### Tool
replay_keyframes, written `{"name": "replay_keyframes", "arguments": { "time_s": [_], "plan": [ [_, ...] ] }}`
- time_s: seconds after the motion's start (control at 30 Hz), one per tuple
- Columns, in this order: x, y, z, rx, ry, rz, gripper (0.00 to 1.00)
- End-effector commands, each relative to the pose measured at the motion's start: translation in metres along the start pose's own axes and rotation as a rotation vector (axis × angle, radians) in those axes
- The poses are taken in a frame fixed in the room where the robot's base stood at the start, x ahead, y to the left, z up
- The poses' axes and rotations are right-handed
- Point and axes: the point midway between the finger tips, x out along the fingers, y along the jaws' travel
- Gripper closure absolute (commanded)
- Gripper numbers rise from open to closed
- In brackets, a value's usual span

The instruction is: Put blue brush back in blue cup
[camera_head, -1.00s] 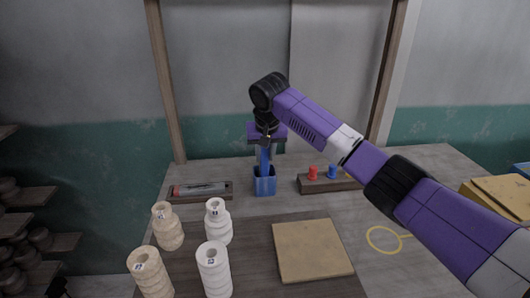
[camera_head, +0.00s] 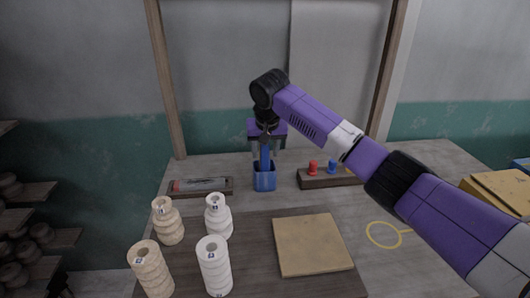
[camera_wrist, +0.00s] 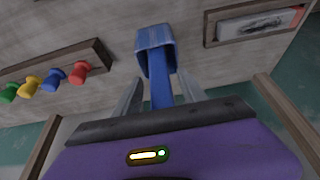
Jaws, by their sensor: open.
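The blue cup (camera_head: 265,181) stands upright on the table behind the clay pieces. The blue brush (camera_head: 265,155) stands in the cup, its handle rising from the opening. In the wrist view the handle (camera_wrist: 161,92) runs from the cup (camera_wrist: 155,42) toward my gripper. My gripper (camera_head: 266,150) is above the cup, pointing down. Its fingers (camera_wrist: 158,88) are spread, one on each side of the handle, with gaps visible. The brush's lower end is hidden inside the cup.
A shallow tray (camera_head: 174,195) with a flat item lies left of the cup. A wooden rack (camera_head: 313,184) with coloured pegs is to the right. Several pale ringed clay pieces (camera_head: 215,265) stand at front left. A tan board (camera_head: 338,268) and a yellow ring mark (camera_head: 370,236) lie at front right.

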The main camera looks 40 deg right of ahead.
Motion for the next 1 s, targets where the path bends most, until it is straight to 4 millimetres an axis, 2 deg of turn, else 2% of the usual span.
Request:
{"name": "replay_keyframes", "arguments": {
  "time_s": [0.07,0.1,0.3,0.5,0.67,1.0],
  "plan": [
    [0.004,0.001,0.001,-0.001,0.003,0.002,0.51],
    [-0.009,-0.001,0.000,-0.002,0.004,-0.002,0.51],
    [-0.045,0.002,-0.002,-0.001,0.002,-0.002,0.51],
    [-0.070,0.004,-0.003,-0.001,0.001,-0.001,0.51],
    [-0.077,0.004,-0.003,0.000,0.000,0.000,0.51],
    [-0.077,0.004,-0.003,0.000,0.000,0.000,0.51]
  ]
}}
